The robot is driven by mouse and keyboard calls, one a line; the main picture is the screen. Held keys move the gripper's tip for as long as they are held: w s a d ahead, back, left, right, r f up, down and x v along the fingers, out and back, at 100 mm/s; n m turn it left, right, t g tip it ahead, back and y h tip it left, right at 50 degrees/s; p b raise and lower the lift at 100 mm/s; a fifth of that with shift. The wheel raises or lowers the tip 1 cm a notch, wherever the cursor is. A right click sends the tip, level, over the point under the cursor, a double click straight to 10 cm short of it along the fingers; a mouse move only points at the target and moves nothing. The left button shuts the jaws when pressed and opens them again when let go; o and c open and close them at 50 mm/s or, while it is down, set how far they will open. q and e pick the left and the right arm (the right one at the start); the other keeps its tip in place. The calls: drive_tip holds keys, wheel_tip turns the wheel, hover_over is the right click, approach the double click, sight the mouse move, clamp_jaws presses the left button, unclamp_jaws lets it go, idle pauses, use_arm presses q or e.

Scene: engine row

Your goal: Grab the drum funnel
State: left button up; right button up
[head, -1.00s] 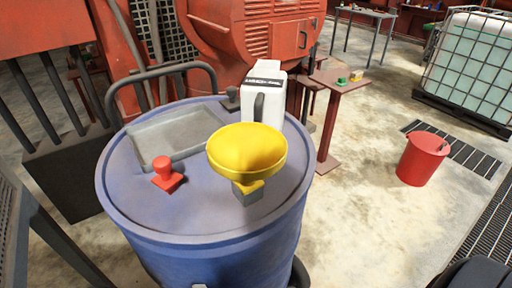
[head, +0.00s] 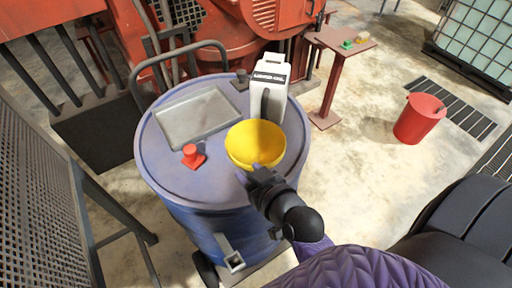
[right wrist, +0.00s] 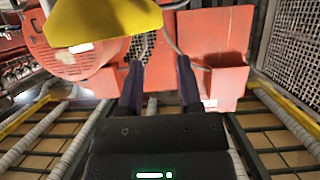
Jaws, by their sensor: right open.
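The drum funnel (head: 256,140) is a yellow bowl shape on top of the blue drum (head: 168,170), near its right side. My right gripper (head: 252,172) is at the near side of the funnel and overlaps its lower edge in the head view. In the right wrist view, the two fingers of my right gripper (right wrist: 161,85) are apart with nothing between them. The funnel (right wrist: 100,20) shows there above and left of the fingers. The funnel's lower part is hidden by my gripper. My left gripper is not in view.
A white oil jug (head: 268,90) stands just behind the funnel. A grey tray (head: 225,117) and a red knob-like piece (head: 191,154) are on the drum to the left. A red bucket (head: 418,120) stands on the floor at right. The floor between drum and bucket is clear.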

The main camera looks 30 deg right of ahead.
drive_tip(key=x, duration=0.8)
drive_tip(key=shift+w+d+f, duration=0.15)
drive_tip(key=shift+d+f, duration=0.05)
drive_tip(key=shift+d, duration=0.15)
clamp_jaws()
idle(0.8)
